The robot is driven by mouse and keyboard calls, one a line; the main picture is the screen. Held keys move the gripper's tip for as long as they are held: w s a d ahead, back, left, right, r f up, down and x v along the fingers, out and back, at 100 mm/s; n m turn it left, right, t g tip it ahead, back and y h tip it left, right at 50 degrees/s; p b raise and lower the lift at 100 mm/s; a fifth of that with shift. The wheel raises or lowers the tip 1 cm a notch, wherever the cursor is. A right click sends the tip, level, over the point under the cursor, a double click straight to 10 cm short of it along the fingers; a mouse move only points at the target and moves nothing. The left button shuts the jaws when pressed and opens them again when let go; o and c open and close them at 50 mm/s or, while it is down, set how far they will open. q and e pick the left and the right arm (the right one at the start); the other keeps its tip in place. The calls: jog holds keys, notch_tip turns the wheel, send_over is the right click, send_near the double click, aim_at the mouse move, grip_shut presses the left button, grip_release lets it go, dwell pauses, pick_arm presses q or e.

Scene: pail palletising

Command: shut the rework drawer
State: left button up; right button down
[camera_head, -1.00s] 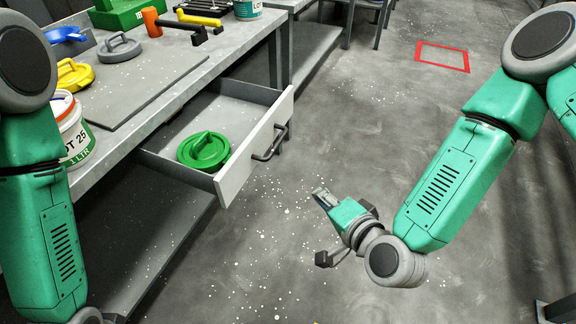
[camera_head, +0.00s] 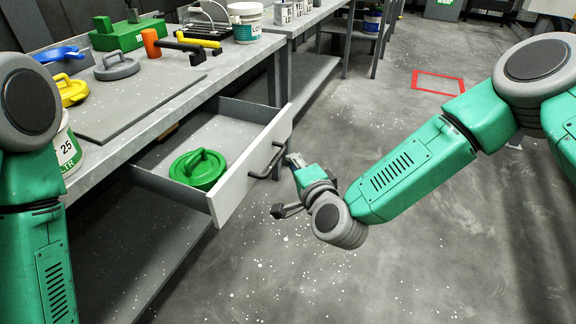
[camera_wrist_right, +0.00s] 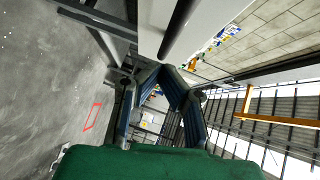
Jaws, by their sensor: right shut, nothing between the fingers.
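The rework drawer (camera_head: 240,190) stands pulled out from under the workbench, with a white front and a dark bar handle (camera_head: 268,160). A green round lid (camera_head: 198,168) with a grip lies inside it. My right gripper (camera_head: 292,160) is shut and empty, just right of the drawer front, close to the handle's far end; I cannot tell whether it touches. In the right wrist view the fingers (camera_wrist_right: 160,75) show close below the pale drawer front (camera_wrist_right: 195,20) and a dark bar. My left arm shows at the left edge, but its gripper is out of view.
The workbench (camera_head: 235,75) holds a grey lid (camera_head: 117,67), a yellow lid (camera_head: 72,90), an orange-headed hammer (camera_head: 152,42), and pails (camera_head: 245,22). A red floor outline (camera_head: 440,82) lies beyond. The floor right of the drawer is clear.

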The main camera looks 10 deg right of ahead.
pick_arm(q)
jog(key=shift+f, duration=0.25)
pick_arm(e)
jog(key=shift+w+a+f, duration=0.15)
jog(key=shift+w+a, duration=0.2)
jog(key=shift+a, duration=0.25)
